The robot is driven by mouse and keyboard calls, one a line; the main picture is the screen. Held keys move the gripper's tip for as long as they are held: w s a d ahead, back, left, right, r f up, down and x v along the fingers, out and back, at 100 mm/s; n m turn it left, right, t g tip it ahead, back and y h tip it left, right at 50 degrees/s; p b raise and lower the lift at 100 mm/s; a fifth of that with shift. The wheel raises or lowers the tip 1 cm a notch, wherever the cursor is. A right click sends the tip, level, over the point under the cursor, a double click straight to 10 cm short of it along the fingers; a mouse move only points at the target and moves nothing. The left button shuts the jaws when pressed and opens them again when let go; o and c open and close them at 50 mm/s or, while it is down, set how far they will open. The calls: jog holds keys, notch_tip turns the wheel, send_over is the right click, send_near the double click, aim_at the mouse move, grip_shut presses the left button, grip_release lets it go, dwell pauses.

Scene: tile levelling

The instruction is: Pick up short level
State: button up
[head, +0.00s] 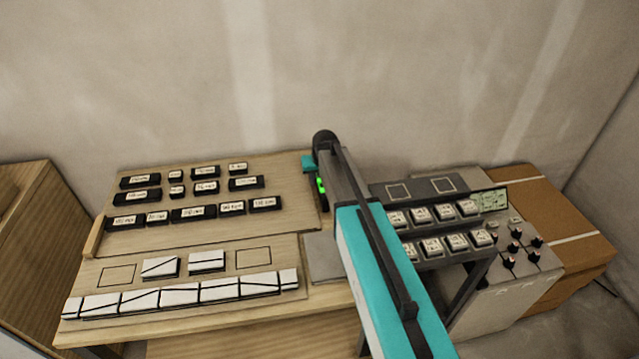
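My arm reaches from the lower right up to the back of the wooden bench (200,318). Its end, with my gripper (322,198), is at the right edge of the raised board, mostly hidden behind my own arm. Its fingers cannot be made out. A small bright green patch shows there; I cannot tell whether it is a level's vial or a light on my arm. No short level can be clearly made out.
Several labelled black blocks (193,213) lie in rows on the raised board (285,222). White tiles with dark lines (180,295) line the front. A grey panel with white switches (432,247), a box with black knobs (520,268) and a cardboard box (560,225) stand right.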

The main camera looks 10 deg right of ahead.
dwell(0.3)
grip_shut()
jog(key=shift+r, duration=0.1)
jog(key=shift+r+b, duration=1.4)
jog(key=shift+r, duration=3.5)
jog(key=s+r, duration=1.4)
jog(key=s, duration=0.1)
jog(key=shift+s, duration=0.3)
jog(key=shift+s, duration=0.1)
